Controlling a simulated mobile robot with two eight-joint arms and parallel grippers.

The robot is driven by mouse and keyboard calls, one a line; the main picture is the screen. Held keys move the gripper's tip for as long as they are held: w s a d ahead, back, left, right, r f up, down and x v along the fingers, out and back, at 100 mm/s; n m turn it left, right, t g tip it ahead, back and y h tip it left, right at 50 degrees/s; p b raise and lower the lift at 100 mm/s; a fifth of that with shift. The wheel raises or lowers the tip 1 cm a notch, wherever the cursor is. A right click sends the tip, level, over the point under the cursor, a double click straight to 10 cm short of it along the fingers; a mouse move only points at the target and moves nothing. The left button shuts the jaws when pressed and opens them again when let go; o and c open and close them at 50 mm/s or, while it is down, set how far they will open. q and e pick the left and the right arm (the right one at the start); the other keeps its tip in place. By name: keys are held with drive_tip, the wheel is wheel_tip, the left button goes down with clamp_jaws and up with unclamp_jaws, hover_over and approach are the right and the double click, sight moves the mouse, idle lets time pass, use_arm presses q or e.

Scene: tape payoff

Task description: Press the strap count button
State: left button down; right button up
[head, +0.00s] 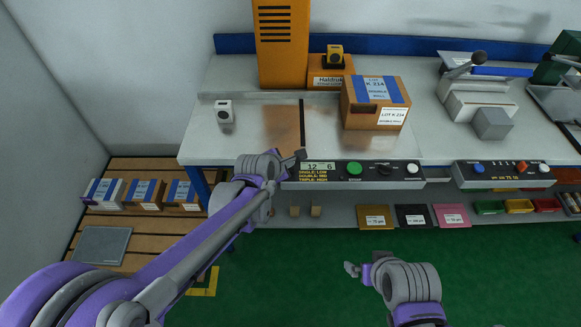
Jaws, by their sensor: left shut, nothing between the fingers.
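A control panel (440,176) runs along the front edge of the bench. The button labels are too small to read, so I cannot tell which one is the strap count button. My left gripper (298,157) is shut and empty, just above the panel's left end beside the display. I cannot tell whether it touches the panel. My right gripper (352,269) is low in front of the bench, away from the panel, its fingers hard to make out.
A strapped carton (374,103) labelled "LOT K 214" stands on the bench behind the panel. A second panel (504,174) with blue, red and white controls is to the right. An orange column (282,45) rises at the back. Green floor (300,290) is open in front.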

use_arm(q)
drive_tip(key=shift+f+b, duration=0.4)
drive_tip(key=shift+f, duration=0.15)
idle(0.4)
drive_tip(key=shift+r, duration=0.15)
idle(0.3)
drive_tip(key=shift+r+p, duration=0.65)
drive_tip(key=shift+r, duration=0.15)
drive_tip(key=shift+r+p, duration=1.5)
drive_tip(key=shift+r, duration=1.1)
drive_tip(key=shift+f, duration=0.1)
